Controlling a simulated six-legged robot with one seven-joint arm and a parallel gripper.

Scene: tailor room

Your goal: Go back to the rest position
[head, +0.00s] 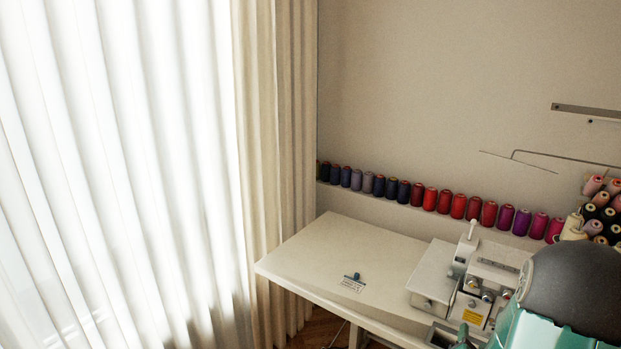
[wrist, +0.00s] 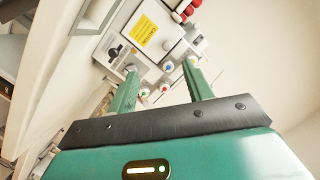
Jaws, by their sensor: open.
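My gripper shows in the wrist view (wrist: 160,75), with its two green fingers spread apart and nothing between them. Beyond the fingertips is the white sewing machine (wrist: 155,35), with a yellow caution label and several coloured dials. In the head view the sewing machine (head: 470,280) stands on the right part of the white table (head: 330,250). My teal and dark grey arm covers the lower right corner and hides part of the machine. A green fingertip shows low in front of the machine; whether it touches the machine cannot be told.
A row of thread spools (head: 430,198) runs along the wall behind the table, with more spools at the far right. A small tag with a dark blue knob (head: 354,282) lies on the table. White curtains (head: 130,170) fill the left side.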

